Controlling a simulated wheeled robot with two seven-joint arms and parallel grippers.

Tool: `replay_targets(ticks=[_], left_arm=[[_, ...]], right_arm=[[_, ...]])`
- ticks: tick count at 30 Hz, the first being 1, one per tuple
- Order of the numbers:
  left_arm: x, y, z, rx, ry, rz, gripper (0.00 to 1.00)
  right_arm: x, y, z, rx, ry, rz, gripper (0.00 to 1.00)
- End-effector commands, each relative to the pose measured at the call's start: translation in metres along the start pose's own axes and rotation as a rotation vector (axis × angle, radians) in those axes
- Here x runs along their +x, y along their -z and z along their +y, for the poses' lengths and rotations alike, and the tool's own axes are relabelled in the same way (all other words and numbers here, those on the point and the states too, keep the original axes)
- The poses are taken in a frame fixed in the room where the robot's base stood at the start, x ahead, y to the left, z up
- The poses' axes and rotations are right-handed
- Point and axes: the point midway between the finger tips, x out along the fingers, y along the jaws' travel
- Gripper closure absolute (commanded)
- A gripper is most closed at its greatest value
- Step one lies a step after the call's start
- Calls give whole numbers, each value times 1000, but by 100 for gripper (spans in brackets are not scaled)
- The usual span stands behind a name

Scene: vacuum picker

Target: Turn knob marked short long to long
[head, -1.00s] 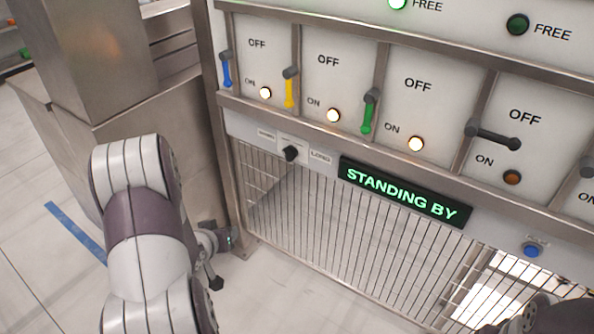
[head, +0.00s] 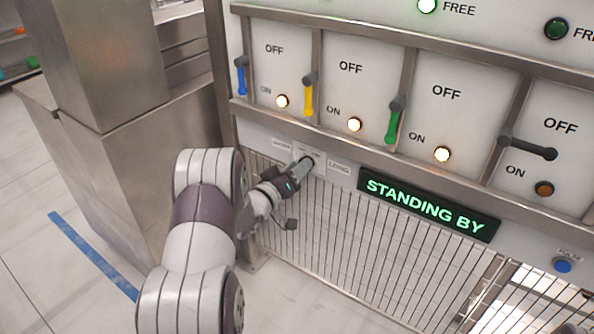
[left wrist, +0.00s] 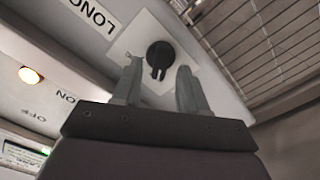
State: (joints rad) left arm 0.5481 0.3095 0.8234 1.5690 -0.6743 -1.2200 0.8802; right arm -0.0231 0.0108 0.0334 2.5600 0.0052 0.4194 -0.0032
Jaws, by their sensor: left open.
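The black round knob (left wrist: 160,55) sits on a white plate (left wrist: 150,28) on the panel. Its raised pointer points down in the left wrist view, into the gap between my fingers. The LONG label (left wrist: 91,14) is up and left of it there; in the head view the LONG label (head: 339,168) is right of the knob and a small label (head: 281,144), too blurred to read, is left. My left gripper (left wrist: 159,72) is open, with a fingertip on either side below the knob; contact cannot be told. In the head view my left gripper (head: 303,165) mostly covers the knob. My right gripper is not in view.
A lit STANDING BY display (head: 430,205) is right of the knob. Blue (head: 241,75), yellow (head: 308,95), green (head: 394,120) and black (head: 527,147) levers line the panel above. A wire grille (head: 340,240) lies below. A blue button (head: 562,265) is at right.

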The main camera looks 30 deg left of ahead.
Motion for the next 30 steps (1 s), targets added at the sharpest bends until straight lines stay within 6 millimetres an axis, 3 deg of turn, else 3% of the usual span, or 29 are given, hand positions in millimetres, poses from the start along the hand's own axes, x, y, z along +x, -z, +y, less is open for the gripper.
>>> replay_targets(ticks=[8,12,23,30], left_arm=[[3,0,0,-1,1,-1,57],[3,0,0,0,1,-1,100],[2,0,0,29,1,-1,100],[2,-1,0,160,1,0,100]], right_arm=[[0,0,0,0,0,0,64],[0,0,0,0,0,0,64],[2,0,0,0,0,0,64],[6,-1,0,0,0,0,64]])
